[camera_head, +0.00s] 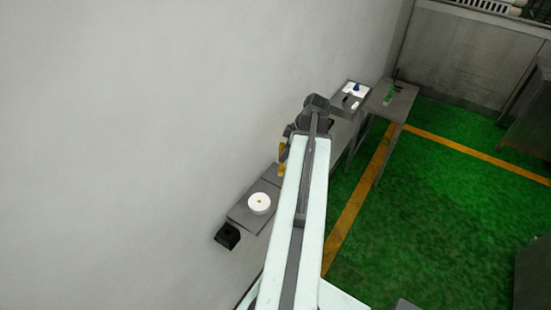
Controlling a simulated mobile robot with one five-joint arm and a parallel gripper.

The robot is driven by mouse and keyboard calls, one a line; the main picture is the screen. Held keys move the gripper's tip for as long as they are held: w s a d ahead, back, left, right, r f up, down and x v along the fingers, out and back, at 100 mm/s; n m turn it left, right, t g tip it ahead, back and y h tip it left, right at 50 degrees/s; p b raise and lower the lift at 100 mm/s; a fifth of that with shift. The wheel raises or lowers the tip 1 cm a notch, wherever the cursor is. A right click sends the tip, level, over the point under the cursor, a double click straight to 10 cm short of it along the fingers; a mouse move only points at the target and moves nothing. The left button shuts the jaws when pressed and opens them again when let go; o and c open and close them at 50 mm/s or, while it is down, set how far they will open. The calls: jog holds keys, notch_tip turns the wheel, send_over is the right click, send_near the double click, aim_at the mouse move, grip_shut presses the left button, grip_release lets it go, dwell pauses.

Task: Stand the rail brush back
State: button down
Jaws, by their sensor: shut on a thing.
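My gripper (287,133) is at the far end of my arm, left of the arm's tip and close to the wall. It is small and mostly hidden behind the arm. A narrow yellow piece, which looks like part of the rail brush (282,153), shows just below it. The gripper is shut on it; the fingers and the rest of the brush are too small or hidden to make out. I cannot tell whether the brush touches the surface below.
A grey shelf along the wall holds a round white dish (259,203); a black box (228,236) is beside it. A tray (366,86) with small items and a table (408,96) with a green item (388,97) stand farther off. The green floor (440,210) at right is open.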

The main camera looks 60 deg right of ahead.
notch_tip(320, 180, down, 3)
jog(key=b, duration=0.3)
jog(key=shift+s+a+f, duration=0.1)
jog(key=shift+a, duration=0.05)
jog(key=shift+f+b, duration=0.3)
jog(key=shift+b, duration=0.15)
jog(key=c, duration=1.2)
grip_release()
jog(key=shift+r, duration=0.1)
